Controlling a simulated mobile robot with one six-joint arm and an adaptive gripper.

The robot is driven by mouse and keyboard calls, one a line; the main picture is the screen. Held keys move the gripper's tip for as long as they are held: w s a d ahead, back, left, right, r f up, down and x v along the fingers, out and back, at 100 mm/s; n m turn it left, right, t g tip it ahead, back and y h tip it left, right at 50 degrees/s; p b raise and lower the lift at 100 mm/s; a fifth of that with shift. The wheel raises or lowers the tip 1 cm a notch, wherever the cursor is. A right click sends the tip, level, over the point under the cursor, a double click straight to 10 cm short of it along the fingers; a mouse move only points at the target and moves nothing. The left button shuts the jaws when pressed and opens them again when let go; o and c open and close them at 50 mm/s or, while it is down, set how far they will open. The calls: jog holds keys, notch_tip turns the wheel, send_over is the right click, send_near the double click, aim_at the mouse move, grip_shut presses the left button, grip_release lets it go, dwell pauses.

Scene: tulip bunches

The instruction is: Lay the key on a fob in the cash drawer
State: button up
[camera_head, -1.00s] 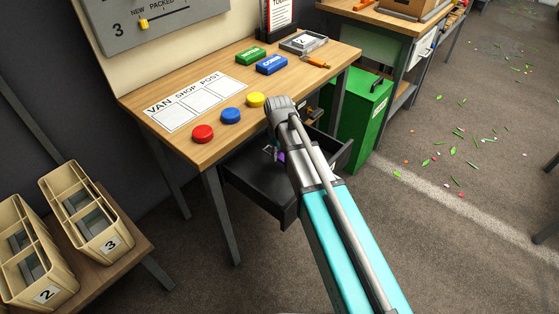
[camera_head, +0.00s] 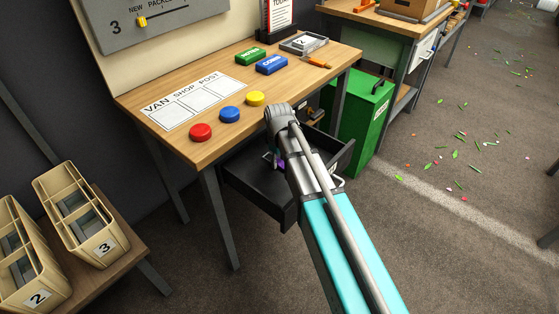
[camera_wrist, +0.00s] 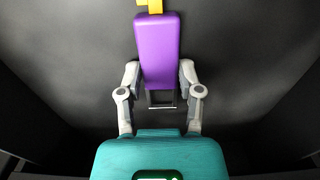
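The key on a fob shows in the wrist view as a purple fob (camera_wrist: 158,48) with a yellow key part (camera_wrist: 150,5) cut off by the top edge. My gripper (camera_wrist: 160,76) has a finger against each side of the fob and looks shut on it. In the head view, my gripper (camera_head: 274,158) reaches down into the open black cash drawer (camera_head: 250,190) under the table, and a bit of purple shows beside it. The dark drawer floor (camera_wrist: 240,70) lies behind the fob. I cannot tell whether the fob touches it.
The wooden table (camera_head: 195,150) above the drawer bears red (camera_head: 200,132), blue (camera_head: 231,114) and yellow (camera_head: 255,98) discs. A green box (camera_head: 366,120) stands right of the drawer. Numbered tan bins (camera_head: 85,215) stand at the left. The floor at the right is open, with scattered petals.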

aim_at(279, 162)
jog(key=o, duration=0.3)
jog(key=shift+o, duration=0.2)
jog(key=shift+r, duration=0.2)
notch_tip(279, 162, up, 12)
jog(key=p, duration=1.2)
dwell(0.8)
jog(key=s+d+m, duration=0.5)
jog(key=s+d, duration=0.2)
jog(key=d, duration=0.3)
jog(key=s+d+m, duration=0.5)
jog(key=s+d, duration=0.2)
jog(key=d, duration=0.3)
jog(key=shift+d, duration=0.25)
